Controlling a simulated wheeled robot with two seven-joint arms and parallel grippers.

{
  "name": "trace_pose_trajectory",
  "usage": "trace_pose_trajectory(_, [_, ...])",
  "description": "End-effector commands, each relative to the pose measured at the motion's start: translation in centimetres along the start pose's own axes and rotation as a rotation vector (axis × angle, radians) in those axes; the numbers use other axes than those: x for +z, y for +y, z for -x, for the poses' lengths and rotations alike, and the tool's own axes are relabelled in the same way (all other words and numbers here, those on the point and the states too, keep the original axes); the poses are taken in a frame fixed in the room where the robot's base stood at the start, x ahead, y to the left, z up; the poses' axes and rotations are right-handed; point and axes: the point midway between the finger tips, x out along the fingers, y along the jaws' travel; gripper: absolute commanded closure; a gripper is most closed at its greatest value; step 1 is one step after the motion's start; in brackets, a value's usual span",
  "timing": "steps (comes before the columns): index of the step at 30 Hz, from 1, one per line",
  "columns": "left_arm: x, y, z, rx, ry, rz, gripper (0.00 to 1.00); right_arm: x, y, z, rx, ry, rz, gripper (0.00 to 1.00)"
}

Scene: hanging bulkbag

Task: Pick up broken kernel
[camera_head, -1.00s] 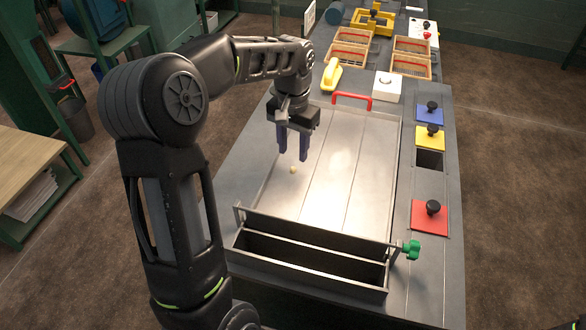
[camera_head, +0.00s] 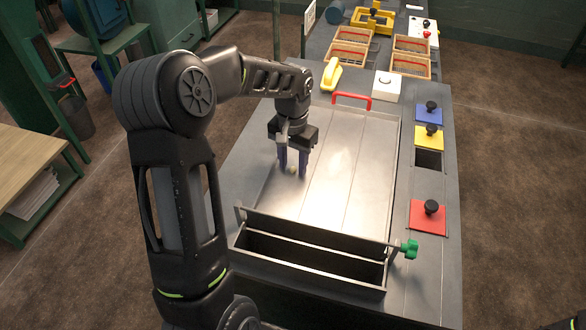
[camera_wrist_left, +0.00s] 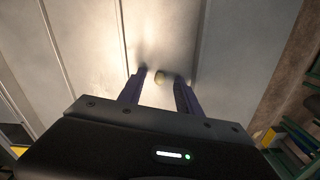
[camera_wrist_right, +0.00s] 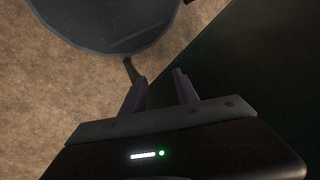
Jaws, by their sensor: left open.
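The kernel (camera_wrist_left: 160,79) is a small, rounded, yellowish piece lying on the metal tray (camera_head: 345,160). In the left wrist view it sits between the two fingertips of my left gripper (camera_wrist_left: 162,75), with a gap on each side. In the head view, my left gripper (camera_head: 292,172) points down at the left part of the tray, open, its fingers low over the surface. The kernel (camera_head: 293,168) is mostly covered by the fingers there. My right gripper (camera_wrist_right: 159,75) is open and empty in the right wrist view, away from the tray.
A trough (camera_head: 310,258) with a green knob (camera_head: 410,249) runs along the tray's near end. A red handle (camera_head: 352,98) is at the far end. Blue (camera_head: 430,112), yellow (camera_head: 429,137) and red (camera_head: 429,217) lids line the right side. The tray's right part is clear.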

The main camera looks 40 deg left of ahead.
Motion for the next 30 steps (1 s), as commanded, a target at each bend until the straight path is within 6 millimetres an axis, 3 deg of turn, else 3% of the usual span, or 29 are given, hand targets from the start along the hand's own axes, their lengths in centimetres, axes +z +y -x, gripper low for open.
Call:
trace_pose_trajectory(6, [-0.01, -0.01, 0.03, 0.000, 0.000, 0.000, 0.60, 0.01, -0.01, 0.00, 0.000, 0.000, 0.000, 0.64])
trace_pose_trajectory(21, [-0.01, 0.00, 0.03, 0.000, 0.000, 0.000, 1.00, 0.01, -0.01, 0.01, 0.000, 0.000, 0.000, 0.64])
trace_pose_trajectory(30, [-0.01, 0.00, 0.03, 0.000, 0.000, 0.000, 1.00, 0.00, -0.01, 0.01, 0.000, 0.000, 0.000, 0.64])
